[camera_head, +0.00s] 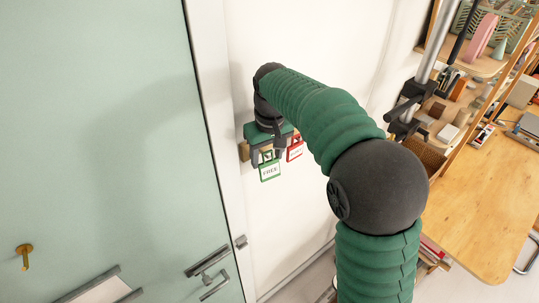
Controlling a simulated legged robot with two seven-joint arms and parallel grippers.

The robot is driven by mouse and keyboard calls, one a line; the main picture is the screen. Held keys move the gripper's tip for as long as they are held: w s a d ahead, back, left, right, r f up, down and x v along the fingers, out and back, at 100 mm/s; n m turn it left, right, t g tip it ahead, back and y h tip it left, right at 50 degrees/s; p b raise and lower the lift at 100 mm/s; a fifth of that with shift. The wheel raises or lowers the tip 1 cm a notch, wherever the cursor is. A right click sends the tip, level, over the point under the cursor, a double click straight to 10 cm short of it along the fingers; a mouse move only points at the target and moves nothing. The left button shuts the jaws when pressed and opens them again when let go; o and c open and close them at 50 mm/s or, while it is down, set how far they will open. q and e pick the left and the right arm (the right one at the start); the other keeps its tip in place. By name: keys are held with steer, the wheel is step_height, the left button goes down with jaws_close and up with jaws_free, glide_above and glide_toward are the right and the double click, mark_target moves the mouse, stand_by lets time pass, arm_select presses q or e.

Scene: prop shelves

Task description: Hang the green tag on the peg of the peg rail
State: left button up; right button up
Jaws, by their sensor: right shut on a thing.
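The green tag (270,171), a small white card with a green frame and the word FREE, is at my right gripper (266,156), near the white wall. My right gripper is shut on the tag, which hangs below the jaws. A red tag (295,149) shows just right of the gripper and is partly hidden by it. A small tan block (244,151) shows left of the jaws and may be the end of the peg rail. The gripper hides the rest, and I cannot make out the peg. My left gripper is not in view.
A pale green door (110,130) with a metal handle (208,262) and a brass hook (24,256) fills the left. Wooden shelves (490,65) with several items and a wooden top (480,210) stand at the right. White wall (320,45) lies behind my arm.

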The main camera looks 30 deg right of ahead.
steer(key=shift+w+f, duration=0.15)
steer(key=shift+f, duration=0.3)
steer(key=shift+r+p, duration=0.2)
steer(key=shift+p, duration=0.1)
stand_by(1.3)
stand_by(0.4)
steer(key=o, duration=1.3)
